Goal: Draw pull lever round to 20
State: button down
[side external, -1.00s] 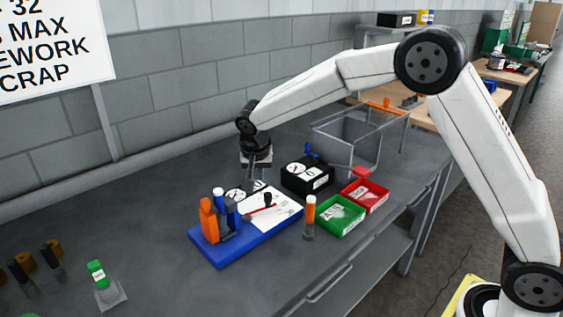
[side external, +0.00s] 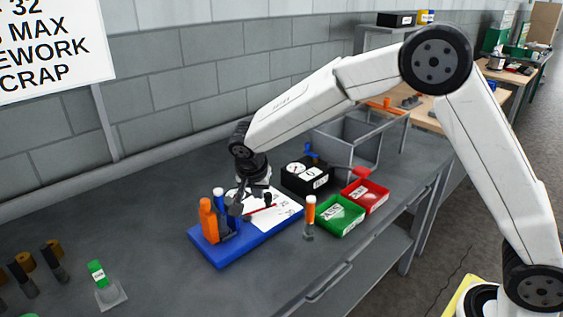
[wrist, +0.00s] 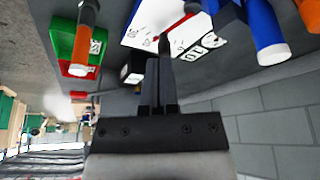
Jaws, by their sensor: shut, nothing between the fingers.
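The blue base (side external: 262,240) lies on the bench and carries a white scale plate (side external: 285,209). The pull lever shows as a thin red arm (side external: 257,210) with a dark knob (side external: 268,199) over the plate. My gripper (side external: 237,208) is shut and empty. In the wrist view the shut fingers (wrist: 158,62) point toward the plate (wrist: 150,24) and a dark upright part.
An orange bottle (side external: 208,220) stands left on the base. A black box (side external: 305,178) with round white faces and a grey bin (side external: 348,144) are behind.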

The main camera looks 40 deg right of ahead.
jog(key=x, duration=0.7)
jog(key=shift+w+d+f, duration=0.1)
jog(key=shift+d+f, duration=0.05)
jog(key=shift+f, duration=0.2)
jog(key=shift+w+d+f, duration=0.15)
jog(key=shift+w+d, duration=0.7)
jog(key=shift+d, duration=0.25)
jog(key=shift+w+d, duration=0.4)
jog(key=shift+d, duration=0.1)
